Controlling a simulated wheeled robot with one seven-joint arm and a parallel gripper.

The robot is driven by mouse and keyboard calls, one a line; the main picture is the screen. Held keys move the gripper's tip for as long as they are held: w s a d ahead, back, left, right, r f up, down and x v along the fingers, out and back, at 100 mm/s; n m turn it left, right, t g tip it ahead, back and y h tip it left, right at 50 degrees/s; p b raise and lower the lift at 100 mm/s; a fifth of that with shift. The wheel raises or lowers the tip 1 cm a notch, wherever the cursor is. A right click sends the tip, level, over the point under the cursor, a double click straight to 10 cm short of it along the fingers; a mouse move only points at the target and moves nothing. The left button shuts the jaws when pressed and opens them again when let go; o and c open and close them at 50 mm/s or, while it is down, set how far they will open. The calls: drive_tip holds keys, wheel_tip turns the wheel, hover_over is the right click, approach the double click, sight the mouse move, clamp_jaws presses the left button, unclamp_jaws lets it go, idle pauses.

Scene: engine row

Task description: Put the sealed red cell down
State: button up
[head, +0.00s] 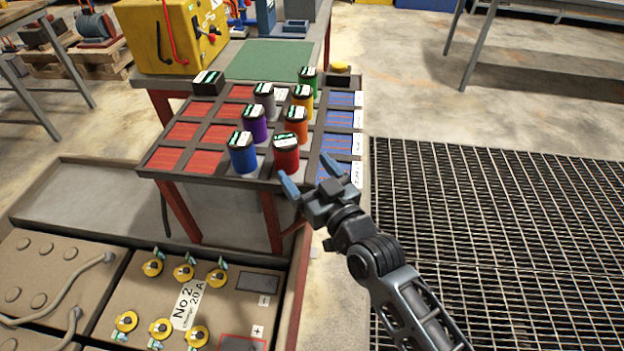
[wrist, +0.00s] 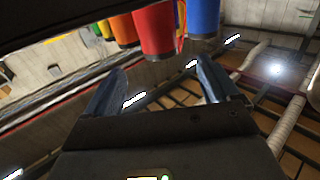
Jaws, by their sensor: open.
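The red cell (head: 286,155) stands upright in the front row of the divided rack (head: 222,179), near its right side. It also shows in the wrist view (wrist: 156,30), just beyond the fingers. My gripper (head: 309,174) is open and empty, just to the right of and in front of the red cell. Its two blue fingers (wrist: 160,85) are spread apart in the wrist view, with nothing between them. The cell appears apart from the fingers. Whether the cell is sealed is too small to tell.
The blue cell (head: 243,153) stands left of the red one, with purple, orange (head: 296,124), yellow, grey and green cells behind. Red pads fill the left compartments and blue pads the right ones. A battery case (head: 190,300) lies below in front. Grating (head: 490,240) covers the floor at right.

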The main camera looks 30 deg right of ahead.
drive_tip(key=shift+s, duration=0.75)
drive_tip(key=s+f+g, duration=0.2)
drive_tip(key=s+f, duration=0.1)
drive_tip(key=s, duration=1.7)
drive_tip(key=s+r, duration=0.4)
drive_tip(key=s, duration=0.5)
drive_tip(key=s+r+g, duration=0.1)
drive_tip(key=s+r, duration=0.3)
drive_tip(key=s, duration=0.5)
drive_tip(key=shift+s+d+r, duration=0.2)
drive_tip(key=shift+d+r, duration=0.05)
drive_tip(key=shift+r, duration=0.15)
